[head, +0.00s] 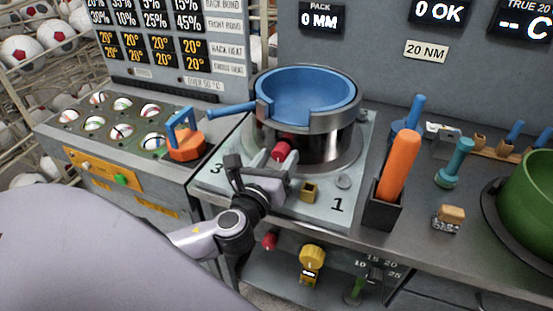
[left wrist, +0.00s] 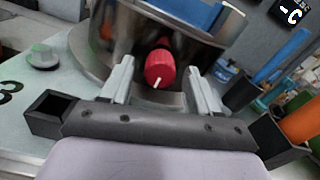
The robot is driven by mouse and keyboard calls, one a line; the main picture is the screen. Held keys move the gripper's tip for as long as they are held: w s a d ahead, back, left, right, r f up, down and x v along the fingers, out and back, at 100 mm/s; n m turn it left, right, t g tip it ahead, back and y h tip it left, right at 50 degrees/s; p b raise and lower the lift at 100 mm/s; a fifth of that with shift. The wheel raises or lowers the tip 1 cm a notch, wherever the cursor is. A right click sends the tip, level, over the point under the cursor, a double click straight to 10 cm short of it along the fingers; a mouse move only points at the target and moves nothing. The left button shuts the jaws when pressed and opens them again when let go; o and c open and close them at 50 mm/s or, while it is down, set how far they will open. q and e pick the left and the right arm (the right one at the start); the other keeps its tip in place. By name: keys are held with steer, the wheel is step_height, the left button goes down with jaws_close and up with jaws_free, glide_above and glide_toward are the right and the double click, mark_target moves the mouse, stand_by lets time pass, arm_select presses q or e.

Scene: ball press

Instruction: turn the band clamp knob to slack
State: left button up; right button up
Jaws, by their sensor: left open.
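The band clamp knob (head: 284,147) is red and sits low on the front of the steel press cylinder (head: 322,145), below the blue pan (head: 310,90). In the left wrist view the knob (left wrist: 160,68) shows with a white pointer line slanting downward. My left gripper (head: 273,160) is open in front of it. In the left wrist view the two fingers (left wrist: 162,85) stand on either side of the knob, with gaps to both. It cannot be told how deep the knob is between them. My right gripper is not in view.
A black holder (head: 388,208) with an orange-handled tool (head: 398,165) stands right of the press. A green bowl (head: 530,195) is at far right. A blue-handled orange piece (head: 186,145) stands left.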

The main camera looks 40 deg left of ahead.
arm_select(q)
steer(key=c, duration=1)
steer(key=shift+c, duration=0.2)
steer(key=shift+n, duration=0.4)
steer(key=n, duration=0.3)
steer(key=shift+n+b, duration=0.3)
steer(key=n, duration=0.4)
steer(key=shift+b, duration=0.3)
steer(key=n, duration=0.5)
steer(key=shift+n+b, duration=0.3)
steer(key=shift+n, duration=2)
steer(key=o, duration=1)
